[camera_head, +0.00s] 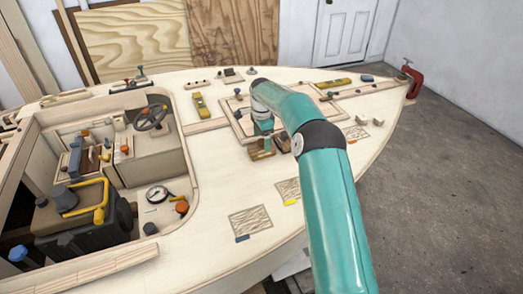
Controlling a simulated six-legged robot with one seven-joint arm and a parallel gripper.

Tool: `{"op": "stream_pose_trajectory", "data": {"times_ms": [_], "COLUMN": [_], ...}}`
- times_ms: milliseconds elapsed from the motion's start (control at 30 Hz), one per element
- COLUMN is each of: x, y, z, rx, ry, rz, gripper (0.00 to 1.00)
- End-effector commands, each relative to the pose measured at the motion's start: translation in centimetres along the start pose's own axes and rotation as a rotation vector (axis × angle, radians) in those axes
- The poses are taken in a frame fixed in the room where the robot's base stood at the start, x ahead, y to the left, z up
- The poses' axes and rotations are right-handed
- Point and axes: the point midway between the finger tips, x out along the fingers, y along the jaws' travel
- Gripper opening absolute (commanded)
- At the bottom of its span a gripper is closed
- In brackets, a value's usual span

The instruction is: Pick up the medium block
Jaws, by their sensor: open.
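My teal arm reaches over the pale plywood deck, and my gripper (262,147) points down near the raised hatch panel. The gripper is small in view and open. A brown wooden block (283,144) lies just right of it. Something brown and yellow sits directly at or under the fingers, and I cannot tell block from finger there. Two small light wooden blocks (361,119) lie farther right on the deck. I cannot tell for certain which block is the medium one, or whether the fingers touch any block.
The open cockpit at left holds a steering wheel (151,117) and a black case with a yellow handle (85,225). A gauge (157,194) sits near its edge. The near deck is mostly clear.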

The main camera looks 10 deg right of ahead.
Motion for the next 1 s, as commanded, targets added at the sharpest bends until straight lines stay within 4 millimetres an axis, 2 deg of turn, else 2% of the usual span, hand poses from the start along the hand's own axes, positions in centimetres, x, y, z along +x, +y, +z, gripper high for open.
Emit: {"op": "stream_pose_trajectory", "data": {"times_ms": [233,500,567,700,800,1000], "x": [3.8,4.3,4.3,4.3,4.3,4.3], "y": [-0.2,-0.2,-0.2,-0.2,-0.2,-0.2], "z": [0.0,0.0,0.0,0.0,0.0,0.0], "rx": [0.001,0.000,0.000,0.000,0.000,0.000], "ry": [-0.002,-0.001,-0.001,-0.001,-0.001,-0.001], "rz": [0.002,0.001,0.001,0.001,0.000,0.000], "gripper": [0.83,0.83,0.73,0.45,0.29,0.29]}}
